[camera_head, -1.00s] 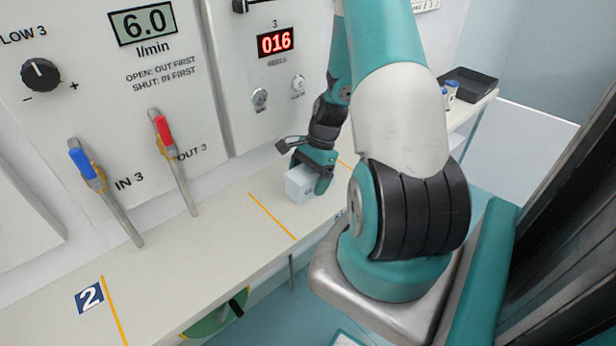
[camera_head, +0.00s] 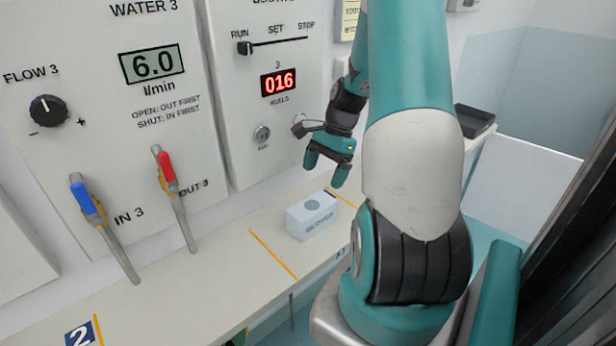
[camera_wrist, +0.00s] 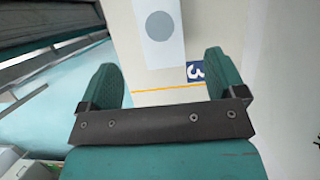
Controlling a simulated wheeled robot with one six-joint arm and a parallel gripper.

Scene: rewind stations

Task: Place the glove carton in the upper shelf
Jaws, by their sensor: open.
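The glove carton (camera_head: 312,216) is a small pale grey-white box with a round dark patch on top and lettering on its side. It stands upright on the bench by the orange line. My gripper (camera_head: 326,172) is open and empty above the carton, a little to its right and apart from it. In the wrist view the carton (camera_wrist: 159,32) lies beyond the open fingers (camera_wrist: 165,85), slightly left of their middle line. The upper shelf cannot be made out in these views.
The bench (camera_head: 215,285) has orange lines and a number 2 label (camera_head: 80,337). Blue and red valve levers (camera_head: 165,168) stand at the wall panel, left of the carton. A dark tray (camera_head: 474,121) sits at the back right. The bench around the carton is clear.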

